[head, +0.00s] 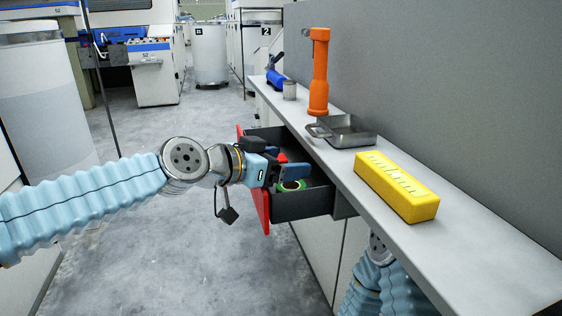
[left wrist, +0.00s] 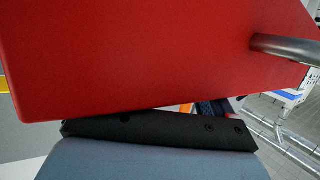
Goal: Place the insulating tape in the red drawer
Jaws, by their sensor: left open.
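The red drawer (head: 262,207) stands pulled open below the worktop, with a red front and dark grey walls. Its red front fills much of the left wrist view (left wrist: 150,55), with a metal handle (left wrist: 285,47) at the right. The insulating tape, a green roll (head: 300,186), shows inside the drawer near its front, partly hidden by my left gripper. My left gripper (head: 290,170) is open, reaching over the red front with its fingers just above the roll. I cannot tell whether they touch it. My right gripper is out of view; only part of my right arm shows under the worktop.
The worktop (head: 460,250) holds a yellow box (head: 397,186), a grey metal tray (head: 348,133), an orange flashlight (head: 319,75), a small metal can (head: 289,91) and a blue tool (head: 275,78). A grey wall rises behind it. The floor (head: 130,220) left of the drawer is clear.

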